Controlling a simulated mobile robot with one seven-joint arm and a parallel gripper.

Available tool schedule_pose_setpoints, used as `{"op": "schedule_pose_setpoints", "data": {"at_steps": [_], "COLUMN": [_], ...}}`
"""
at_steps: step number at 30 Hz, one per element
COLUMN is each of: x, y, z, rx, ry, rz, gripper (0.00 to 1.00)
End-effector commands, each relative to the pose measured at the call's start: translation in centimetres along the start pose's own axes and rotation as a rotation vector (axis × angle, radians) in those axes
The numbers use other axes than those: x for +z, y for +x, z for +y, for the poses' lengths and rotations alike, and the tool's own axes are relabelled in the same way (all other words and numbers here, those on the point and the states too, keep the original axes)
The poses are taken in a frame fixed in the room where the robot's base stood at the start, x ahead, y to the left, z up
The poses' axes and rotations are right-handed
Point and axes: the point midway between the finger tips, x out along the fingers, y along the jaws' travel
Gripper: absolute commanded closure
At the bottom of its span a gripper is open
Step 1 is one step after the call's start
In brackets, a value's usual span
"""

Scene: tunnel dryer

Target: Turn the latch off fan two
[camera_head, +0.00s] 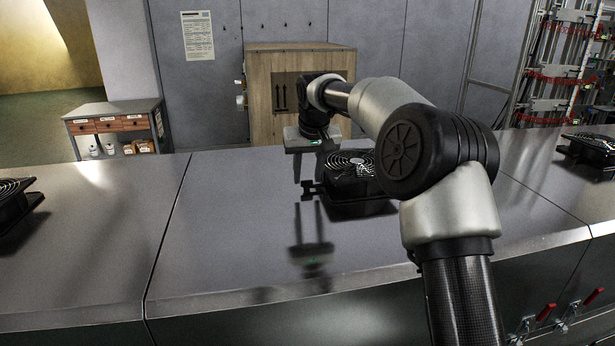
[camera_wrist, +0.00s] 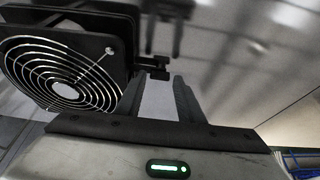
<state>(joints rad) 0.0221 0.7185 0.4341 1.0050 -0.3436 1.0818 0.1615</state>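A black fan (camera_head: 352,172) with a round wire grille stands on the metal dryer top (camera_head: 240,230), partly hidden behind my arm. A small dark latch (camera_head: 308,189) sticks out from its left side. In the wrist view the fan (camera_wrist: 70,78) fills the left, and the latch (camera_wrist: 153,69) juts out from its housing. My gripper (camera_head: 308,175) points down beside the fan's left side, above the latch. In the wrist view my gripper (camera_wrist: 156,82) is open, its fingers apart, with the latch just beyond the fingertips. Whether they touch it I cannot tell. No fan number is readable.
Another fan (camera_head: 13,200) stands at the left edge and a third (camera_head: 590,150) at the right. Red-handled clamps (camera_head: 545,313) are on the front at lower right. A wooden crate (camera_head: 300,85) and a small drawer table (camera_head: 115,125) stand behind.

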Motion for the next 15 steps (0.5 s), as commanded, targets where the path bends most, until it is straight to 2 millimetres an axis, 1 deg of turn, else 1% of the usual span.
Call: {"op": "schedule_pose_setpoints", "data": {"at_steps": [1,4,13,14,15], "x": [0.04,0.00,0.01,0.01,0.01], "y": [0.53,1.06,1.30,1.30,1.29], "z": [-0.02,-0.03,-0.02,-0.02,-0.02], "rx": [0.000,-0.001,0.000,0.000,0.000], "ry": [0.000,0.000,0.000,0.000,0.000], "rz": [-0.002,0.000,0.000,0.000,0.000], "gripper": [0.66,0.66,0.66,0.69,0.76]}}
